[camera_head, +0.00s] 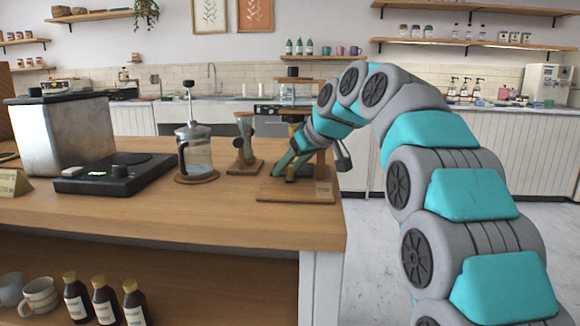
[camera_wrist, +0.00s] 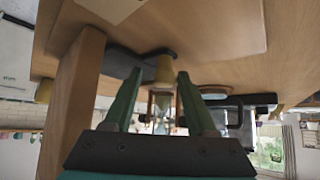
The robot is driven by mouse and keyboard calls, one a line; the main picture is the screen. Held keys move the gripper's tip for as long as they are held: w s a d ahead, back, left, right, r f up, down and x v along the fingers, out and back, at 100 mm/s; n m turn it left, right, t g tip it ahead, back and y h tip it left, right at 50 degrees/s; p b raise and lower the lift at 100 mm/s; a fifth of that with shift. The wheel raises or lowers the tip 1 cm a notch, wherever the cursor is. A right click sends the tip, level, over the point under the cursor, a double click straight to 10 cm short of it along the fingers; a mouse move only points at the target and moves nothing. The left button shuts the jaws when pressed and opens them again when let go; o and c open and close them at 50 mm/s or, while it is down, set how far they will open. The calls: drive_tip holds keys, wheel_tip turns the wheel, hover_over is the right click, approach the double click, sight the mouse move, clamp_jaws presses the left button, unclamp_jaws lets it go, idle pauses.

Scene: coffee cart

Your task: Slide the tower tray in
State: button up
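The tower's wooden base (camera_head: 268,192) sits on the counter near its right end, with a small label on its front right. A wooden post (camera_head: 320,165) rises from it, largely behind my wrist; a post also stands at left in the tilted, upside-down wrist view (camera_wrist: 75,105). I cannot single out the tray. My gripper (camera_head: 284,166) reaches down over the base. In the wrist view its green fingers (camera_wrist: 159,75) are apart, with a tan, cup-like piece (camera_wrist: 166,69) showing between the tips. I cannot tell whether they touch it.
Left of the base stand a small wooden stand (camera_head: 244,155), a French press (camera_head: 195,152) on a round mat, a black scale (camera_head: 115,175) and a metal box (camera_head: 62,135). The counter front (camera_head: 190,222) is clear. Mugs and bottles (camera_head: 105,300) sit on the shelf below.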

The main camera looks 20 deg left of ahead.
drive_tip(key=shift+r, duration=0.1)
drive_tip(key=v, duration=0.7)
drive_tip(key=shift+s+d+r, duration=0.15)
drive_tip(key=shift+d+r, duration=0.05)
drive_tip(key=shift+d, duration=0.05)
